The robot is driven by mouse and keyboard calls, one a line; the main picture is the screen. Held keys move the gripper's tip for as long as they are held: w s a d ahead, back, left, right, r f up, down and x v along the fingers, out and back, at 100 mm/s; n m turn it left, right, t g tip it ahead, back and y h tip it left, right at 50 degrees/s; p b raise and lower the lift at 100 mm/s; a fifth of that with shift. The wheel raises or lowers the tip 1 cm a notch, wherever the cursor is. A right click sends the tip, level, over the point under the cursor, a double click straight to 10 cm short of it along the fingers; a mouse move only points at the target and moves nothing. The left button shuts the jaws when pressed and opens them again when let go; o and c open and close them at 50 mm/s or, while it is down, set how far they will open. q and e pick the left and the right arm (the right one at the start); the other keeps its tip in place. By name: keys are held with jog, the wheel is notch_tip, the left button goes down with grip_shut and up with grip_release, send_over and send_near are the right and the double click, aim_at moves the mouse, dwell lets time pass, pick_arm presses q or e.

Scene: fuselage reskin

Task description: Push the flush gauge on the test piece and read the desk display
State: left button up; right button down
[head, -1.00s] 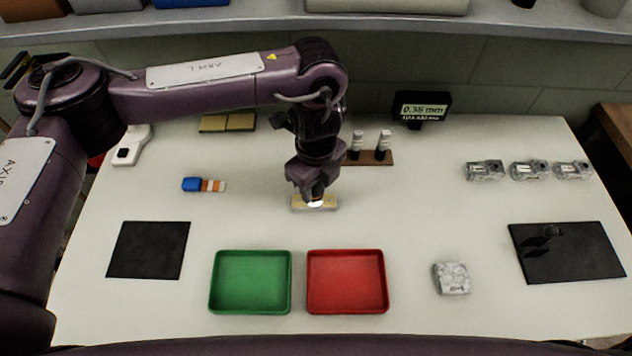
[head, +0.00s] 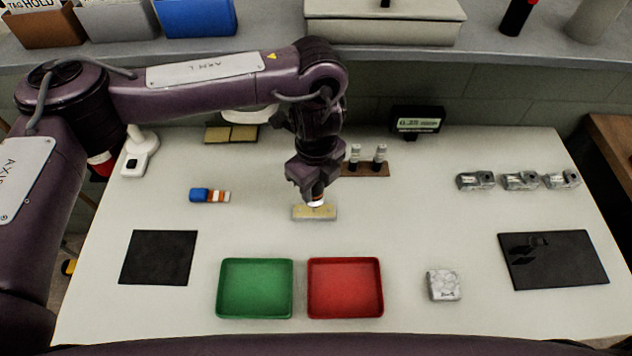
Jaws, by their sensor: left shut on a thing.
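The test piece (head: 326,213), a small block with a yellowish top, lies flat at the middle of the table. My left gripper (head: 315,193) points down over it, shut on the flush gauge (head: 316,203). Only the gauge's pale lower end shows, at the top of the test piece; I cannot tell whether it is pressed in. The rest is hidden by the gripper. The desk display (head: 418,122) stands at the back, lit, with text too small to read surely. My right gripper is not in view.
A green tray (head: 255,261) and a red tray (head: 345,261) stand in front. A brown stand (head: 366,170) with two pale cylinders is behind the gripper. Black mats lie left (head: 158,257) and right (head: 553,260). Several clear-grey devices (head: 520,180) sit back right.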

pick_arm(q)
notch_tip(320, 180, up, 2)
jog(key=shift+r+p, duration=0.15)
jog(key=shift+p, duration=0.65)
dwell(0.8)
